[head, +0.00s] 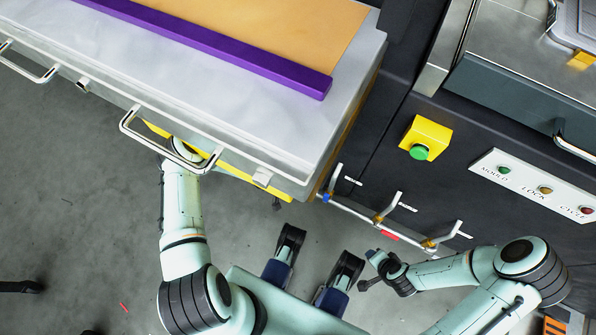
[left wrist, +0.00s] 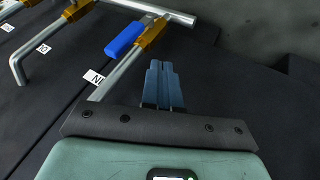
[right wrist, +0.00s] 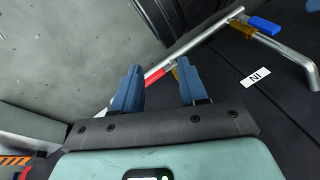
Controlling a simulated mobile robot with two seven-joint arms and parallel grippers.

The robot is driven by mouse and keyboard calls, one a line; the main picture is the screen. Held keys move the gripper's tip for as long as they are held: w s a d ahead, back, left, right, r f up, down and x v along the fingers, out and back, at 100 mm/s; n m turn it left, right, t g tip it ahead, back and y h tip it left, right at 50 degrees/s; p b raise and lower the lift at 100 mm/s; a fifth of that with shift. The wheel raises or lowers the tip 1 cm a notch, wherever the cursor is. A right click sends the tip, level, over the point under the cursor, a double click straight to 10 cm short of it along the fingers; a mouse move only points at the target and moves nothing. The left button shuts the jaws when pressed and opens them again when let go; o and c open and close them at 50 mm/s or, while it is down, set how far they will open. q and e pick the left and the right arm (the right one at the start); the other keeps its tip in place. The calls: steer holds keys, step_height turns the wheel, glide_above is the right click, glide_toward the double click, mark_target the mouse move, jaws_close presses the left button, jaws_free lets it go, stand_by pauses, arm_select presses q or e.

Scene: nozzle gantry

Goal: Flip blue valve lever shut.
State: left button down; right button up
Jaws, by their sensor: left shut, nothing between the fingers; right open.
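The blue valve lever (head: 326,198) is on the leftmost pipe branch at the dark machine's edge. In the left wrist view the lever (left wrist: 125,38) lies roughly along its silver pipe, beside a brass valve body (left wrist: 152,34). My left gripper (left wrist: 162,68) is shut and empty, its tips right of the pipe below the valve; contact is not visible. In the head view the cart hides it. My right gripper (head: 372,268) is open near the red lever (head: 389,235). In the right wrist view the right gripper (right wrist: 158,82) has the red lever (right wrist: 154,76) seen between its fingers, not gripped; the blue lever (right wrist: 264,25) is upper right.
A white cart (head: 290,125) with a metal handle (head: 150,140) overhangs my left forearm. A yellow lever valve (head: 430,244) stands right of the red one. A yellow box with a green button (head: 419,152) is on the machine. Grey floor (head: 80,230) is open at left.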

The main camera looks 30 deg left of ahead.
mark_target(326, 197)
arm_select(q)
steer(key=shift+w+d+f, duration=0.15)
steer(key=shift+d+f, duration=0.25)
steer(key=shift+d, duration=0.5)
steer(key=shift+w+d+f, duration=0.2)
steer(key=shift+d+f, duration=0.15)
steer(key=shift+d, duration=0.55)
steer(key=shift+w+d+f, duration=0.15)
steer(key=shift+d+f, duration=0.25)
steer(key=shift+d, duration=0.5)
arm_select(e)
steer(key=shift+w+d+f, duration=0.25)
steer(key=shift+w+f, duration=0.1)
steer(key=shift+w, duration=0.15)
arm_select(q)
steer(key=shift+d, duration=0.1)
